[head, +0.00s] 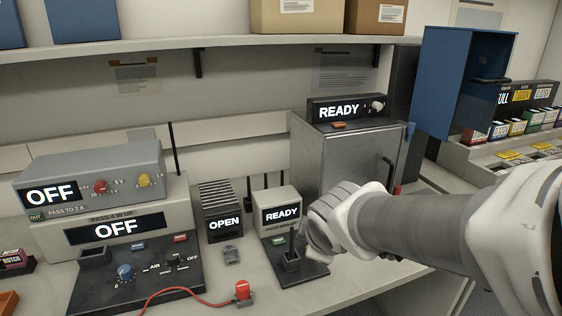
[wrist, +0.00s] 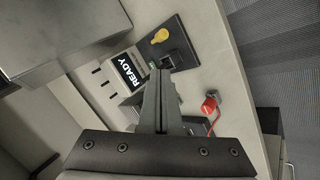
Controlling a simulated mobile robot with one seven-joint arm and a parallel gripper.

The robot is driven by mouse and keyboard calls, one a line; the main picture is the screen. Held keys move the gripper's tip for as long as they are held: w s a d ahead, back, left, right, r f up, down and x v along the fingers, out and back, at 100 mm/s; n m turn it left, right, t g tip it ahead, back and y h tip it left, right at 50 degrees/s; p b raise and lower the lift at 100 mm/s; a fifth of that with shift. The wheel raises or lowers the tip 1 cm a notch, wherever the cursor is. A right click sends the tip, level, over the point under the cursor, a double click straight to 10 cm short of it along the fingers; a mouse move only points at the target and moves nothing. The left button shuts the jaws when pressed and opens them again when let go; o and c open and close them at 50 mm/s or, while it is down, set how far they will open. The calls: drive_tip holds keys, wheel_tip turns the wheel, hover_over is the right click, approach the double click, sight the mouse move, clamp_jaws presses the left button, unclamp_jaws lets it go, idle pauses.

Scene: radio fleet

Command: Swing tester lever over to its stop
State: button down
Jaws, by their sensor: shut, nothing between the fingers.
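The tester (head: 281,211) is a pale box with a lit READY screen, on a black base plate (head: 309,271) with a small dark socket (head: 290,261). The READY screen (wrist: 130,73) also shows in the wrist view. A yellow-knobbed lever (wrist: 160,36) stands on the black plate there; I cannot make it out in the head view, where my arm covers part of the plate. My gripper (wrist: 158,68) is shut and empty. Its fingertips appear near the socket, on the screen side, apart from the yellow knob; contact with anything cannot be told.
A grey cabinet (head: 345,165) with a READY unit (head: 346,108) on top stands behind. An OPEN box (head: 224,223) is left of the tester. An OFF panel (head: 115,229) and black control plate fill the left.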

drive_tip(key=p+v, duration=0.1)
drive_tip(key=v, duration=0.3)
drive_tip(key=shift+s+d, duration=0.1)
